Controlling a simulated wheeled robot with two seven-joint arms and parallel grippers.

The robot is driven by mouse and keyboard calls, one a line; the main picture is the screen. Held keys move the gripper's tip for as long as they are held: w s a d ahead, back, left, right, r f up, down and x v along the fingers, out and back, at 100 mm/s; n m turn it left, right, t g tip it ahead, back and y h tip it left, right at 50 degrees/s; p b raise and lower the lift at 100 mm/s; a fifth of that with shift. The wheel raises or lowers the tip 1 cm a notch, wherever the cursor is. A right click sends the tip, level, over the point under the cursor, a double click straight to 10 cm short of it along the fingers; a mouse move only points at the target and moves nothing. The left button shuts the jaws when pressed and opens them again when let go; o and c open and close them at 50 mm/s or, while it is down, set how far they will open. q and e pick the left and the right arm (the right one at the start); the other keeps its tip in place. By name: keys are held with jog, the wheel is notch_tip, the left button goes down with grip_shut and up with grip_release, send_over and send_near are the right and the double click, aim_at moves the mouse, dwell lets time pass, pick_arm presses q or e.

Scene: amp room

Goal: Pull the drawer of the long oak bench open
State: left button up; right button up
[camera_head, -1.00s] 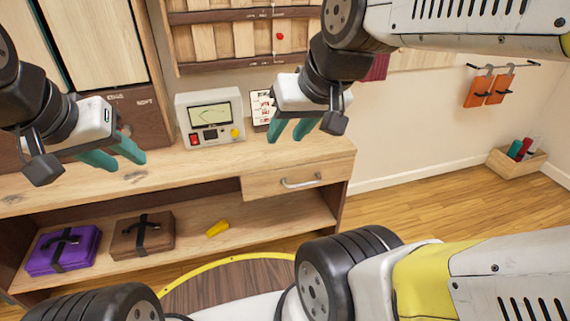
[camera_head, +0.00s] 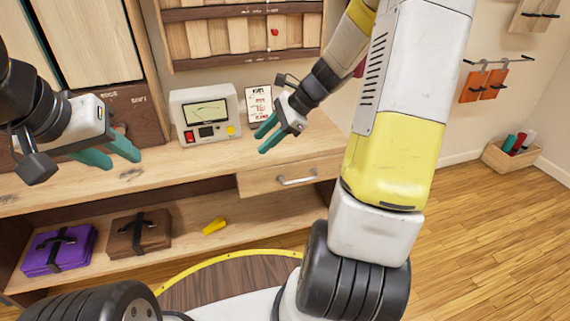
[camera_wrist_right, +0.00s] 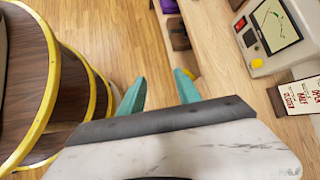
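The long oak bench (camera_head: 160,178) runs along the wall. Its drawer (camera_head: 262,180) is at the right end under the top and looks shut, with a silver bar handle (camera_head: 297,180) on its front. My right gripper (camera_head: 264,137) is above the bench top, up and left of the handle, with its teal fingers apart and empty. The fingers also show in the right wrist view (camera_wrist_right: 158,88), with floor and the bench edge beyond them. My left gripper (camera_head: 118,154) is above the left part of the bench, fingers apart and empty.
A grey meter box (camera_head: 206,112) and a printed card (camera_head: 259,104) stand on the bench near my right gripper. On the lower shelf are a purple case (camera_head: 58,250), a brown case (camera_head: 139,231) and a yellow object (camera_head: 214,226).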

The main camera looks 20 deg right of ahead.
jog(key=w+d+f+m+t+y, duration=0.25)
jog(key=w+d+f+m, duration=0.3)
jog(key=f+m, duration=0.4)
jog(key=m+t+h, duration=0.4)
jog(key=m+t, duration=0.6)
jog(key=m, duration=1.4)
send_near(300, 181)
jog(key=w, duration=0.3)
jog(key=shift+n, duration=0.25)
jog(key=x, duration=0.5)
jog(key=f+x, duration=0.1)
jog(key=x, duration=0.1)
jog(key=shift+w+a, duration=0.2)
jog(key=shift+a, duration=0.2)
grip_shut()
